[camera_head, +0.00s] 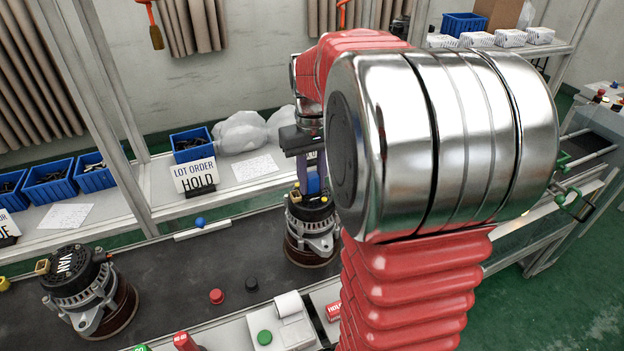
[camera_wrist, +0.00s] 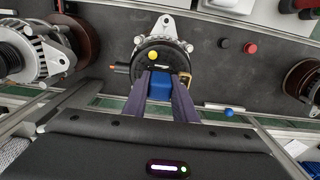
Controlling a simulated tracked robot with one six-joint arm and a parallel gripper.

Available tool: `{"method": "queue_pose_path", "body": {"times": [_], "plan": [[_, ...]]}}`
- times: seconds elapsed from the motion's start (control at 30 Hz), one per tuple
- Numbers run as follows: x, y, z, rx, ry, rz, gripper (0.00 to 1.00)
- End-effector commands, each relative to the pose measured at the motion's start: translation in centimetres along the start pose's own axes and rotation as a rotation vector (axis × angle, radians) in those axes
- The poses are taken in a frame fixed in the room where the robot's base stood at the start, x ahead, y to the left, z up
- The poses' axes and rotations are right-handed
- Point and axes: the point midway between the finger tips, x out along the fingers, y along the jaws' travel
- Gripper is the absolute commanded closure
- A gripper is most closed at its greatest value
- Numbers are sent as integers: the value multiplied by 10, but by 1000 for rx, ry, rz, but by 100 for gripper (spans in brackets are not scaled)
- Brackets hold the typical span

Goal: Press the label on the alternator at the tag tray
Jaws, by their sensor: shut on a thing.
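My gripper (camera_head: 310,178) points down over an alternator (camera_head: 311,238) on the dark belt. Its two purple fingers are shut on a blue block (camera_head: 313,184), which also shows between the fingertips in the wrist view (camera_wrist: 160,84). The block is at the top of the alternator's black rear cover; whether it touches the cover I cannot tell. In the wrist view the same alternator (camera_wrist: 166,28) shows a yellow dot on its cover beside the block. No label is visible on this alternator; the block and fingers hide part of its cover. I cannot make out a tag tray.
Another alternator (camera_head: 72,277), marked VAN, sits on the belt (camera_head: 190,285) at left. Red (camera_head: 216,296) and black (camera_head: 252,284) buttons lie near the front edge. A LOT ORDER HOLD sign (camera_head: 195,177) and blue bins (camera_head: 190,142) stand on the shelf behind. My arm hides the right side.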

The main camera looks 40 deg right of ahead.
Motion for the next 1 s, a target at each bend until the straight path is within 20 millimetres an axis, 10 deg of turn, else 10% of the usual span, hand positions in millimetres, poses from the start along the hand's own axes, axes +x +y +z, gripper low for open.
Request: {"method": "queue_pose_path", "body": {"times": [1.0], "plan": [[-30, 0, -1, 0, 2, 1, 91]]}}
